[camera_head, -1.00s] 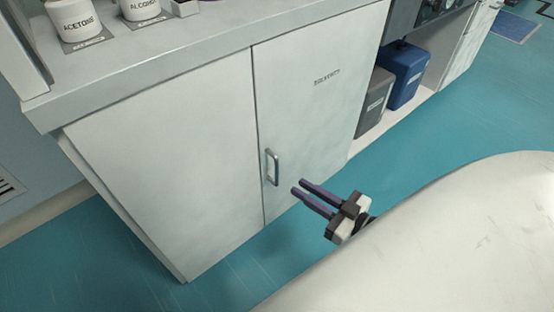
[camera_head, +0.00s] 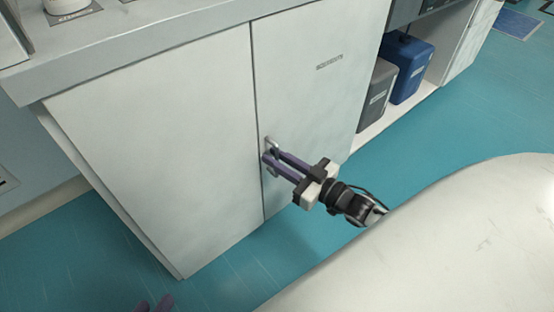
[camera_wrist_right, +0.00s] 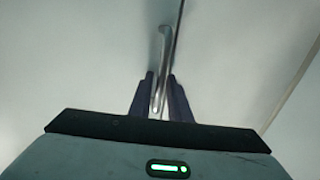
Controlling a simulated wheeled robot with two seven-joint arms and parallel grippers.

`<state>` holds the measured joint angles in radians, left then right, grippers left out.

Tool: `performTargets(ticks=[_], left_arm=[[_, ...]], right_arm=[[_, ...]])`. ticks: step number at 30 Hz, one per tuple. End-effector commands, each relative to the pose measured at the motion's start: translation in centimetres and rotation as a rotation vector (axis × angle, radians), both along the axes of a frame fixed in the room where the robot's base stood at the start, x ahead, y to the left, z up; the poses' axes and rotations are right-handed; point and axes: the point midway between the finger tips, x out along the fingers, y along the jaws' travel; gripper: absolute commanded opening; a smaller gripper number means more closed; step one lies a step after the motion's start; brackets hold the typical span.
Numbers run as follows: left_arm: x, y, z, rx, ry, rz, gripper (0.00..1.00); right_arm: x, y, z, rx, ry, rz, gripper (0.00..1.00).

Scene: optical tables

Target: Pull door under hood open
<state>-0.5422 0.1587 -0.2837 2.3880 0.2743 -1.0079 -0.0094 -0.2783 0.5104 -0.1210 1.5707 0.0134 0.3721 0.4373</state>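The white cabinet door (camera_head: 305,100) under the hood, on the right of the pair, is closed against the left door (camera_head: 160,150). Its upright metal handle (camera_head: 272,145) sits near the seam. My right gripper (camera_head: 266,157) is at the handle, its purple fingers partly hiding it. In the right wrist view, the handle (camera_wrist_right: 164,50) runs between the two fingers (camera_wrist_right: 160,88), which are apart on either side of it; I cannot tell whether they touch it. Only the purple fingertips of my left gripper (camera_head: 155,304) show, apart, at the bottom edge.
The counter edge (camera_head: 140,45) overhangs the doors. A grey container (camera_head: 377,95) and a blue container (camera_head: 408,68) stand on an open shelf to the right. The teal floor (camera_head: 240,265) before the doors looks clear.

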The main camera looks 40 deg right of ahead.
Motion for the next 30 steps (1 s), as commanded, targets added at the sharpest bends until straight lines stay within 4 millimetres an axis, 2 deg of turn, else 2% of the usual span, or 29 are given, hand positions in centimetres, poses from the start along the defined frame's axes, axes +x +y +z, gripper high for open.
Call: performTargets(ticks=[5, 9, 19, 23, 30], left_arm=[[0.0, 0.0, 0.0, 0.000, 0.000, 0.000, 0.31], [0.0, 0.0, 0.0, 0.000, -0.001, 0.000, 0.31], [0.0, 0.0, 0.1, 0.001, -0.001, 0.000, 0.31], [0.0, 0.1, 0.3, 0.008, 0.000, 0.001, 0.31], [-0.2, 0.8, -0.6, 0.050, 0.032, 0.000, 0.31]], right_arm=[[0.0, 0.0, 0.0, 0.000, 0.001, 0.000, 0.17], [0.0, 0.0, 0.0, 0.000, 0.001, 0.000, 0.00], [-0.4, -0.1, 0.0, -0.001, 0.001, 0.008, 0.00], [-1.6, -0.5, -0.1, -0.006, 0.001, 0.035, 0.00], [-5.7, -2.0, -0.1, -0.007, 0.008, 0.132, 0.00]])
